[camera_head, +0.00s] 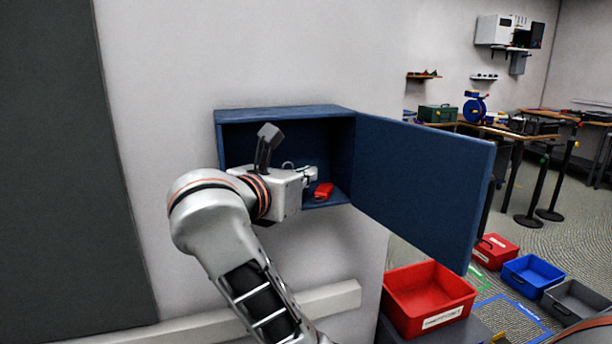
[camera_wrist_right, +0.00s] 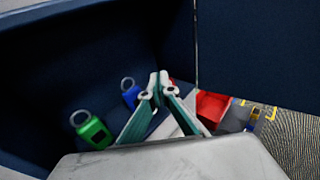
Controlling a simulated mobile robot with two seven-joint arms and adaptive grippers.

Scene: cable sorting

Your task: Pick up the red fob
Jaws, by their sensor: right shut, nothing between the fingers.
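The red fob (camera_head: 323,190) lies on the floor of the open blue cabinet (camera_head: 285,113), near its front right. My right gripper (camera_head: 311,174) reaches into the cabinet, its fingers just above and left of the fob. In the wrist view the right gripper (camera_wrist_right: 160,79) is shut and empty, fingertips together. A sliver of red shows behind the fingertips there; I cannot tell whether it is the fob. A green fob (camera_wrist_right: 93,131) and a blue fob (camera_wrist_right: 130,94), each with a ring, lie left of the fingers. My left gripper is out of view.
The cabinet door (camera_head: 425,180) stands wide open to the right. Below it is a red bin (camera_head: 425,300), which seems to show in the wrist view (camera_wrist_right: 213,107). Further bins, red (camera_head: 493,252), blue (camera_head: 533,271) and grey (camera_head: 578,298), stand at right. Workbenches stand behind.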

